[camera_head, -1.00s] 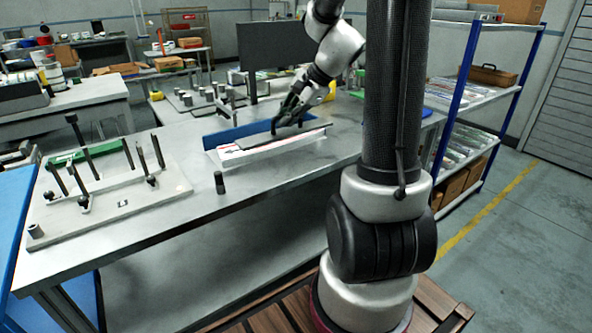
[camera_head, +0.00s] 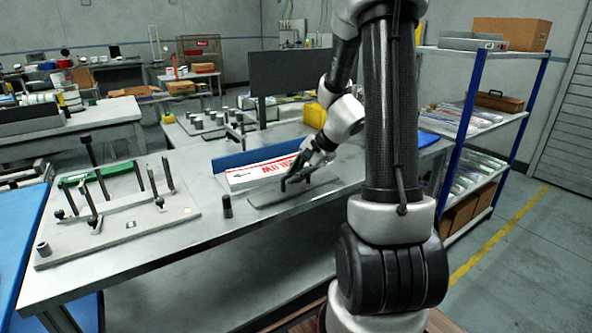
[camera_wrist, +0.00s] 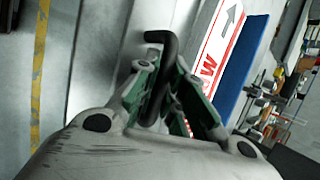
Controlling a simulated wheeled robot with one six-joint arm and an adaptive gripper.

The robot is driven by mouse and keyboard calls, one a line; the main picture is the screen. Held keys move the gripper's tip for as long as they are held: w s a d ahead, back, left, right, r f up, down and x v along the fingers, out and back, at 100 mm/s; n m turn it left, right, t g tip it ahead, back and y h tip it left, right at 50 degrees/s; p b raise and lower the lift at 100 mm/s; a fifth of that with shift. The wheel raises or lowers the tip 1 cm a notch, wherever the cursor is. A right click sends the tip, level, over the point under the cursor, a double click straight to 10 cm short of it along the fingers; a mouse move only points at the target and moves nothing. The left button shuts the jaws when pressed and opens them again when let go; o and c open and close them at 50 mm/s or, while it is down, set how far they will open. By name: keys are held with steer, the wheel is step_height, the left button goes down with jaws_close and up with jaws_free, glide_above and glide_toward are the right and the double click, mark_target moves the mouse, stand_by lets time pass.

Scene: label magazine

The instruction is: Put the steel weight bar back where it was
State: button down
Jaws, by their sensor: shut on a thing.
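The steel weight bar (camera_head: 268,197) is a flat grey plate with a dark bent handle. It lies level at or just over the bench, in front of the label stack; I cannot tell whether it touches the bench. My gripper (camera_head: 298,181) is shut on its handle, and the dark handle (camera_wrist: 170,43) shows between the green-sided fingers in the wrist view. The label stack (camera_head: 240,179) is white with red print and an arrow, its top uncovered. It lies along a blue fence (camera_head: 228,160); the red print also shows in the wrist view (camera_wrist: 209,66).
A small dark cylinder (camera_head: 227,207) stands left of the bar. A dark monitor (camera_head: 288,73) stands behind.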

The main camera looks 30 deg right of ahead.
steer(key=c, duration=1.5)
jaws_free()
steer(key=v, duration=1.2)
steer(key=s+a+r+n+g+h, duration=0.1)
steer(key=s+a+r+n+h, duration=0.1)
steer(key=s+n, duration=0.6)
steer(key=s+a+r+n+h, duration=0.2)
steer(key=s+a+r+n, duration=0.3)
steer(key=s+a+n, duration=0.2)
steer(key=shift+s+a+n+g, duration=0.35)
steer(key=shift+s+n, duration=0.35)
steer(key=shift+s, duration=0.7)
steer(key=shift+d, duration=0.1)
